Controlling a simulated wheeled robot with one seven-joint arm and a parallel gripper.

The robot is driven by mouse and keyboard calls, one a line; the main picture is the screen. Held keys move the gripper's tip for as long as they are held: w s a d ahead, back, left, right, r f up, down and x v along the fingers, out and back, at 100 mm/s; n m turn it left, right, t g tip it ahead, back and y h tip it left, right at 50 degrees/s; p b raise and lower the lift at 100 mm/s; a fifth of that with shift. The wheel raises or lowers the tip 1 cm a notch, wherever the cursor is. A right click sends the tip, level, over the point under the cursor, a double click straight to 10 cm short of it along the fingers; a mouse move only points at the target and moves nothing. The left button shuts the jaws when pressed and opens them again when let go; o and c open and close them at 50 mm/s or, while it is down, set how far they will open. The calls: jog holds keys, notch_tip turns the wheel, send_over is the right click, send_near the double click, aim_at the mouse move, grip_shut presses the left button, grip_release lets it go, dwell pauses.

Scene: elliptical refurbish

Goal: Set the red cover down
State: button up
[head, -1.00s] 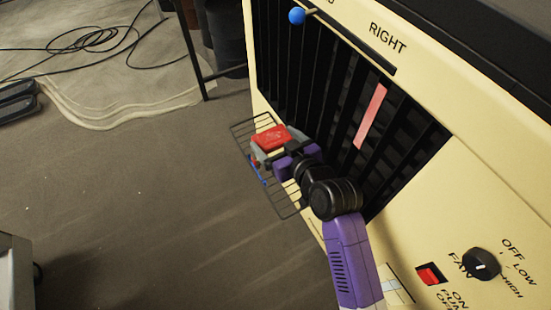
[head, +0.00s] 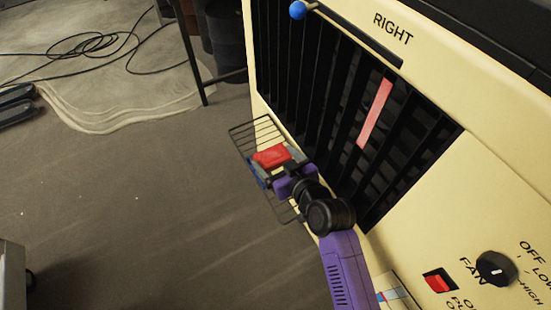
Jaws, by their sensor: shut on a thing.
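The red cover (head: 271,156) is a small red block at the end of my arm in the head view. My gripper (head: 279,165) is shut on it, with grey and blue parts showing around the cover. The cover is over or in a thin black wire basket (head: 258,134) on the front of the cream machine. I cannot tell whether the cover touches the basket floor. My purple wrist hides part of the basket.
The cream machine (head: 490,180) with black vent slats (head: 340,90) stands close on the right. It has a blue-knobbed lever (head: 297,10), a red switch (head: 438,281) and a fan dial (head: 496,269). Open floor (head: 130,220) lies to the left, with black cables (head: 90,42) farther back.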

jog(key=o, duration=1.5)
jog(key=shift+r, duration=0.15)
jog(key=p+v, duration=0.2)
jog(key=v, duration=1)
jog(key=shift+p, duration=0.4)
